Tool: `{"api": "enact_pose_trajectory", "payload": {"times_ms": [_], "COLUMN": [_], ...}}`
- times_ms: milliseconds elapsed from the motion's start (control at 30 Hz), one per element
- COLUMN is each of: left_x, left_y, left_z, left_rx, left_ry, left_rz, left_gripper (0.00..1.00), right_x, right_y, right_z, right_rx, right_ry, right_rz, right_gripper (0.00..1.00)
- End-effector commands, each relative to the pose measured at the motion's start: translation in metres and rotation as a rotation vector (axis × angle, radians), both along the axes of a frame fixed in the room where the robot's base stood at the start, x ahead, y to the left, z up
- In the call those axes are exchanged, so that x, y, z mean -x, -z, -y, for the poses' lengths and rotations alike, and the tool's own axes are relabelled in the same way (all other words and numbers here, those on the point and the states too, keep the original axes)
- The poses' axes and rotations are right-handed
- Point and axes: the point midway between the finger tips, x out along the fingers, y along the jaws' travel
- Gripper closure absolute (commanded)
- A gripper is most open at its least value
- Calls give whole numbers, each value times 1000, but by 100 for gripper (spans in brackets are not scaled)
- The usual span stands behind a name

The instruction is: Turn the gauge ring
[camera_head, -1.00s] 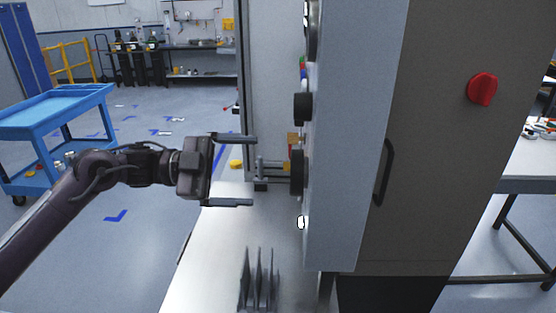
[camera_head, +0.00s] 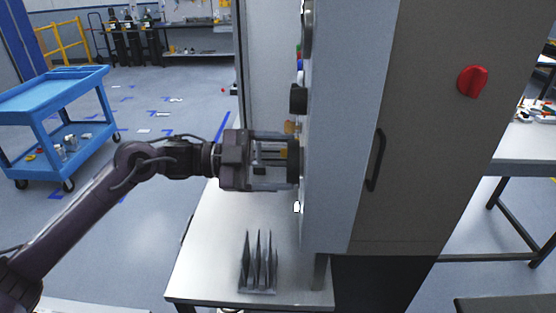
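The gauge ring appears to be the dark round ring (camera_head: 293,160), seen nearly edge-on, low on the left-facing side of the grey cabinet. My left gripper (camera_head: 293,161) reaches it from the left, with one finger at its top edge and one at its bottom edge. The fingers look closed onto the ring, though the exact contact is too small to see. The ring's face is turned away from view. My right gripper is not in view.
A smaller dark knob (camera_head: 298,99) sits above the ring on the same panel. A grey slotted rack (camera_head: 258,283) stands on the white table (camera_head: 205,270) below. A red knob (camera_head: 472,81) and black handle (camera_head: 376,160) are on the cabinet's front. A blue cart (camera_head: 60,95) stands left.

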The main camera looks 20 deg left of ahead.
Motion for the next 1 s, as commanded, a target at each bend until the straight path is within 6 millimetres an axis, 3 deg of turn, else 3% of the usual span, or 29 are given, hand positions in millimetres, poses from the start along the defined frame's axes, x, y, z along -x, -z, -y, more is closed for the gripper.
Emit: {"api": "enact_pose_trajectory", "payload": {"times_ms": [33,167,333,700,1000], "left_x": [0,0,0,0,0], "left_y": [0,0,3,6,0], "left_z": [0,0,0,0,0], "left_rx": [0,0,-7,-88,-109], "left_ry": [0,0,0,0,1], "left_rz": [0,0,26,310,380], "left_gripper": [33,50,50,50,50], "right_x": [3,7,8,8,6], "right_y": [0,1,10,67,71], "right_z": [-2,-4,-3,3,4], "right_rx": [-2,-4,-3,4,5], "right_ry": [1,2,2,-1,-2], "right_rz": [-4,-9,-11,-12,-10], "right_gripper": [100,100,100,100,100]}}
